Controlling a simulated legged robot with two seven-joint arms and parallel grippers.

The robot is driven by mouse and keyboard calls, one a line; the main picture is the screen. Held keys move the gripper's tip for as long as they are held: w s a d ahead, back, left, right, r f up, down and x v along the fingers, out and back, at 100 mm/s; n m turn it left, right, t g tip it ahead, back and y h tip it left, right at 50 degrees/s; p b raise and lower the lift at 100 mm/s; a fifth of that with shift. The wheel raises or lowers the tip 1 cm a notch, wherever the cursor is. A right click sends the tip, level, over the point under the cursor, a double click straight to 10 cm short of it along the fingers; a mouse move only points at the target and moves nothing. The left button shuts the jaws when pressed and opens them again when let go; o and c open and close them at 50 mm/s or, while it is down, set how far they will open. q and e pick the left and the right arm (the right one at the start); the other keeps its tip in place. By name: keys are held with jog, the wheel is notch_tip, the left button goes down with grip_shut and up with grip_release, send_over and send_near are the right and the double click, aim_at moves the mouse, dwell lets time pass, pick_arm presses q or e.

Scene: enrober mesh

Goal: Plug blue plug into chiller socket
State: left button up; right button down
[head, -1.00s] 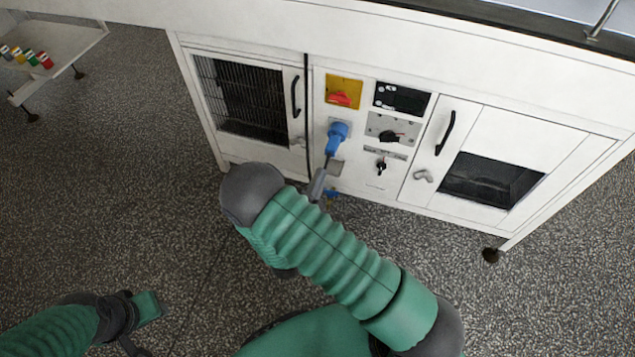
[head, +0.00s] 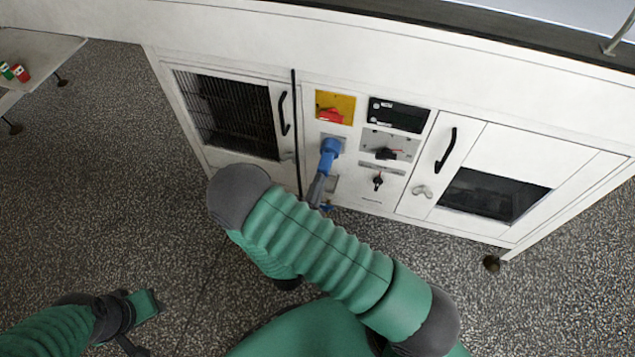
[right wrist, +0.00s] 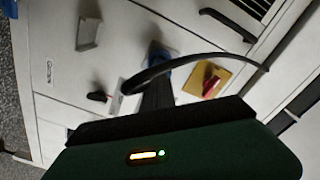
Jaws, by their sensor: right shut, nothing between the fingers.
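The blue plug (head: 329,153) is at the chiller socket on the white front panel, below the yellow-and-red switch. How deep it sits is not clear, and I cannot separate it from the socket. My right gripper (head: 317,188) is shut and empty. Its tip is just below the plug's lower end; touching or apart is not clear. In the right wrist view, part of the blue plug (right wrist: 158,54) shows beyond the dark gripper (right wrist: 157,92), and a black cable (right wrist: 195,57) arches across. My left gripper (head: 140,307) is low at left, far from the panel; its jaws are unclear.
The yellow plate with a red switch (head: 334,107) is above the plug. Black knobs (head: 386,153) are to the right. Cabinet doors with black handles (head: 284,113) flank the panel. A small blue part (head: 327,208) shows below. Speckled floor is open at left.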

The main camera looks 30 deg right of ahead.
jog(key=shift+w+d+r, duration=0.15)
jog(key=shift+w+d, duration=0.1)
jog(key=shift+d, duration=0.05)
jog(key=shift+a, duration=0.1)
